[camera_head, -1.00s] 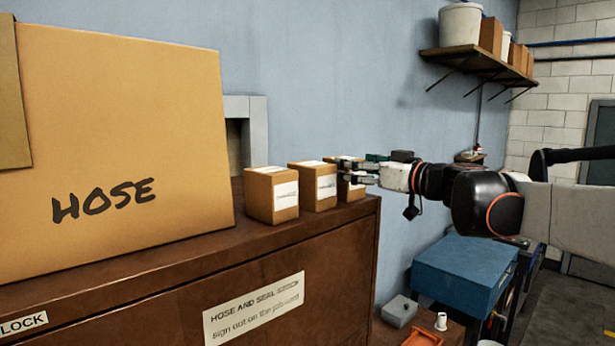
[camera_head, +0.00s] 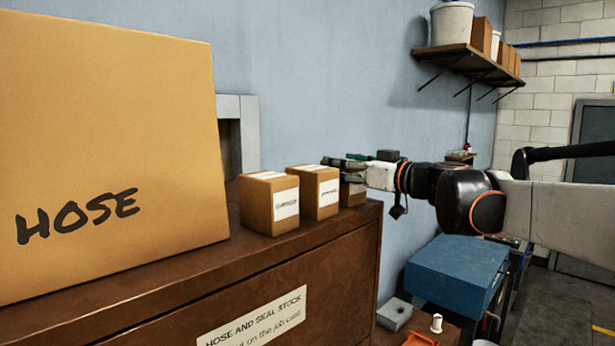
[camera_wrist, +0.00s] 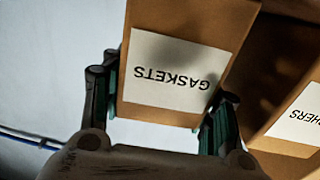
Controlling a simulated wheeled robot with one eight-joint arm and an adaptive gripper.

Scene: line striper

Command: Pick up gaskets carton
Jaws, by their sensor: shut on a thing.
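The gaskets carton (camera_wrist: 178,75) is a small brown box with a white label reading GASKETS, upside down in the wrist view. In the head view it is the rightmost small carton (camera_head: 352,193) on the brown cabinet, largely hidden by my gripper (camera_head: 350,170). In the wrist view my gripper (camera_wrist: 163,112) has one finger on each side of the carton and is shut on it. I cannot tell whether the carton's base is clear of the cabinet top.
Two similar cartons stand left of it: a middle one (camera_head: 315,193) and a left one (camera_head: 269,203). A neighbour with a label ending in HERS (camera_wrist: 296,118) is close by in the wrist view. A large HOSE box (camera_head: 110,140) fills the left of the cabinet (camera_head: 300,262). A wall shelf (camera_head: 465,58) hangs at upper right.

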